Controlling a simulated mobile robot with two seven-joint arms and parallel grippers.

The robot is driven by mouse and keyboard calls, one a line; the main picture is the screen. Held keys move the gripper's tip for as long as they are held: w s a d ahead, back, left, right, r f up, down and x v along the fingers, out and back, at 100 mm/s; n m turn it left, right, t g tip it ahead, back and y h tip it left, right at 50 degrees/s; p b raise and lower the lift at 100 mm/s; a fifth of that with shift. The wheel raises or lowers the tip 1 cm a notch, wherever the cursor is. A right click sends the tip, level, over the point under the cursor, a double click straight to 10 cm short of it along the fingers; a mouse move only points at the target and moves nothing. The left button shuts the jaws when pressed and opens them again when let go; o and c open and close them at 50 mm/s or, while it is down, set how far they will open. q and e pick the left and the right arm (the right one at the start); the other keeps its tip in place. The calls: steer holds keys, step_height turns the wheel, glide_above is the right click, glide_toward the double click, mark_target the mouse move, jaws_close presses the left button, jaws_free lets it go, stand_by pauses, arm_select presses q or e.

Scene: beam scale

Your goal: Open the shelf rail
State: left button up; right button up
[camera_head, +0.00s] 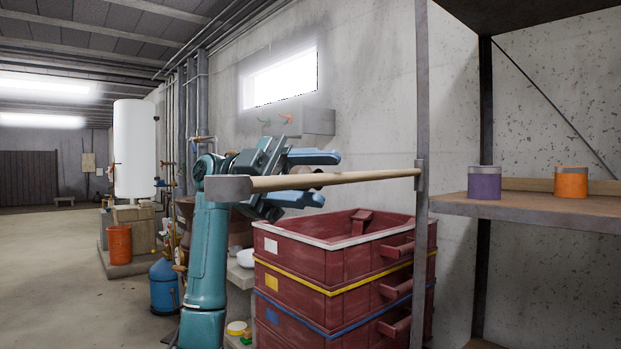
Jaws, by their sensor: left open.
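The shelf rail is a long pale wooden bar (375,175) with a grey metal piece (228,188) on its left end. Its right end meets a bracket on the shelf's upright post (421,120). The bar sticks out to the left of the post, roughly level, its left end looking nearer to me. My left gripper (328,178) is open, with one blue finger showing above the bar and one below it. The bar crosses in front of part of the gripper; I cannot tell whether it lies between the fingers or touches them. My right gripper is out of view.
A purple can (484,183) and an orange can (571,182) stand on the shelf board (540,209). Stacked red crates (340,262) stand below the bar, left of the post. A blue gas bottle (163,287) and an orange bucket (118,244) stand farther left. The floor at left is clear.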

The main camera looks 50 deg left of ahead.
arm_select(q)
steer(key=shift+o, duration=0.4)
steer(key=shift+s+a, duration=0.1)
steer(key=shift+a, duration=0.2)
steer(key=s+a+p, duration=0.1)
steer(key=s+a, duration=0.1)
steer(key=a, duration=1)
steer(key=shift+a, duration=0.15)
steer(key=shift+f, duration=0.1)
